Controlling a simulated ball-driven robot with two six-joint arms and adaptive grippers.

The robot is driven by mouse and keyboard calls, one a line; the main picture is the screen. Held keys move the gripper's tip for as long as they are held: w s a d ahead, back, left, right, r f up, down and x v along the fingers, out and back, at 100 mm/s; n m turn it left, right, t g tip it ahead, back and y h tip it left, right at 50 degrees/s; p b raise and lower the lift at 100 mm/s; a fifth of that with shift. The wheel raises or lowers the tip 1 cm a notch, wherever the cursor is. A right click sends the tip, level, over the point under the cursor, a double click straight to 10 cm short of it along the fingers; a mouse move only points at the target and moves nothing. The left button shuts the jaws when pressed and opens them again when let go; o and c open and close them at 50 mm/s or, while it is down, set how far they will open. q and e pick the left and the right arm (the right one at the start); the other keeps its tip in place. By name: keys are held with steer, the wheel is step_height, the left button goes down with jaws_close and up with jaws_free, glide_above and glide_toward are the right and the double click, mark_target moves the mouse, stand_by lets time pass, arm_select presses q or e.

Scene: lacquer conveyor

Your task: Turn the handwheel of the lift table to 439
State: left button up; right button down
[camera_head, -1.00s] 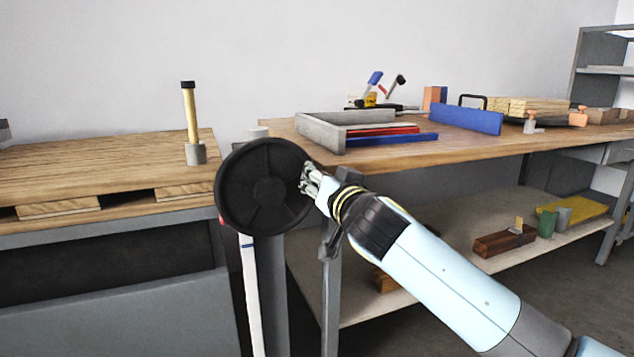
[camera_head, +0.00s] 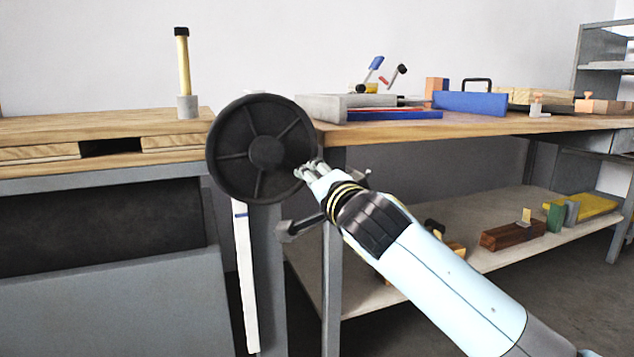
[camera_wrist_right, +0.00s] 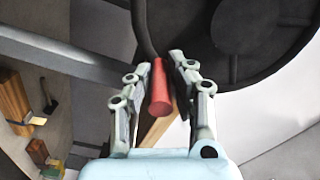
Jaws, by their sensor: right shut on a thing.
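The black spoked handwheel (camera_head: 265,152) stands upright in front of the gap between two benches, and part of it fills the top of the right wrist view (camera_wrist_right: 250,38). My right gripper (camera_head: 308,171) is at the wheel's lower right rim. In the right wrist view its fingers (camera_wrist_right: 162,78) are closed around the wheel's red handle (camera_wrist_right: 160,92). A white strip (camera_head: 247,280) with a blue mark hangs below the wheel; no number is legible. The wooden lift table (camera_head: 100,128) is at the left, with a yellow post (camera_head: 183,68) on it. My left gripper is not in view.
A workbench (camera_head: 480,124) at the right carries a grey tray (camera_head: 345,106) and a blue box (camera_head: 468,103). Its lower shelf (camera_head: 465,262) holds a brown wooden block (camera_head: 512,235) and other items. My right forearm crosses in front of it.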

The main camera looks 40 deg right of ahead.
mark_target(276, 198)
steer(key=f+m+b, duration=0.1)
steer(key=a+f+m+b, duration=0.1)
steer(key=shift+w+a+f+m, duration=0.2)
steer(key=shift+f+m, duration=0.1)
steer(key=shift+m, duration=0.1)
steer(key=shift+a+f+m+b, duration=0.25)
steer(key=shift+m+b, duration=0.1)
steer(key=shift+m, duration=0.15)
steer(key=m, duration=0.1)
steer(key=a+m+b, duration=0.1)
steer(key=a+f+m+b, duration=0.1)
steer(key=shift+w, duration=0.25)
steer(key=shift+w+a+f+m+b, duration=0.1)
steer(key=shift+a+m+b, duration=0.35)
steer(key=shift+m, duration=0.25)
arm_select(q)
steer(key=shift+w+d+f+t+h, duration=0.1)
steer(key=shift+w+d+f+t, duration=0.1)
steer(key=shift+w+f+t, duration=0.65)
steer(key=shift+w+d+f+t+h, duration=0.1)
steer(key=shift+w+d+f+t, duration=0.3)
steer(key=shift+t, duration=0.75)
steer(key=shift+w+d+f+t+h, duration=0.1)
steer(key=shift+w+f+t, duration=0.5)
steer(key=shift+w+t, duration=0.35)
arm_select(e)
steer(key=shift+w+a+m, duration=0.1)
steer(key=shift+a+m, duration=0.35)
steer(key=shift+m, duration=0.15)
